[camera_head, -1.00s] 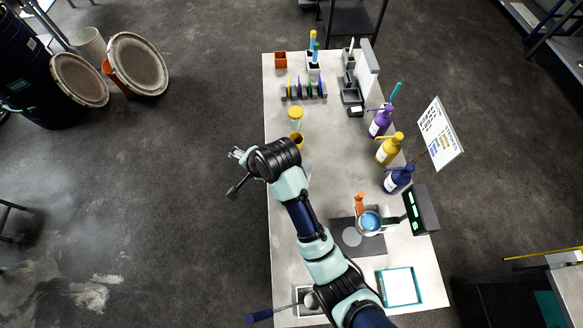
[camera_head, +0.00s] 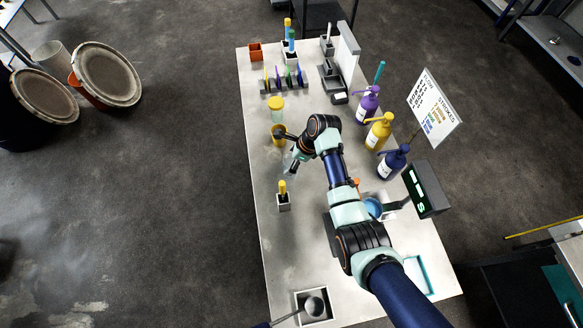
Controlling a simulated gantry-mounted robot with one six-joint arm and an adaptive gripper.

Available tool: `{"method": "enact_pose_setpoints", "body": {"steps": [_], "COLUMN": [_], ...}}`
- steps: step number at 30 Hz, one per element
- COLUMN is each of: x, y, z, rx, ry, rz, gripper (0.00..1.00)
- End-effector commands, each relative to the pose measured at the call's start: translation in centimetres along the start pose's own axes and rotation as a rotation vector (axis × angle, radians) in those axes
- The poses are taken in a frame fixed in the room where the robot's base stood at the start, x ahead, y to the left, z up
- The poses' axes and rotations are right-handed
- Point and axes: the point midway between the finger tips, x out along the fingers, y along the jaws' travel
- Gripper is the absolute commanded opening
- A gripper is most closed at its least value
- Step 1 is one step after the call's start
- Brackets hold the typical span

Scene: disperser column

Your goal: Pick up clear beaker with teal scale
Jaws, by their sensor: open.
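My gripper (camera_head: 287,151) is over the left side of the table, pointing left, and its fingers are open. A pale, see-through shape (camera_head: 288,162) shows right at the fingers and looks like the clear beaker. It is partly covered by the gripper, and its teal scale is too small to make out. I cannot tell whether the fingers touch it.
A small holder (camera_head: 283,202) with a yellow-topped item stands in front. Pump bottles (camera_head: 378,132) line the right side. The table's (camera_head: 262,160) left edge is close.

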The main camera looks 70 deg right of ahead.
Motion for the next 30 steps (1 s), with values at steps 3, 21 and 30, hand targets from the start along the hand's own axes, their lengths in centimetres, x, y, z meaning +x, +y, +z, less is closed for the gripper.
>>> {"method": "enact_pose_setpoints", "body": {"steps": [3, 21, 30], "x": [2.4, 3.1, 3.0], "y": [0.0, 0.0, -0.1], "z": [-0.2, -0.1, -0.1], "rx": [-0.002, -0.002, -0.002], "ry": [0.001, 0.000, 0.000], "rz": [0.002, -0.001, -0.001], "gripper": [0.85, 0.37, 0.17]}}
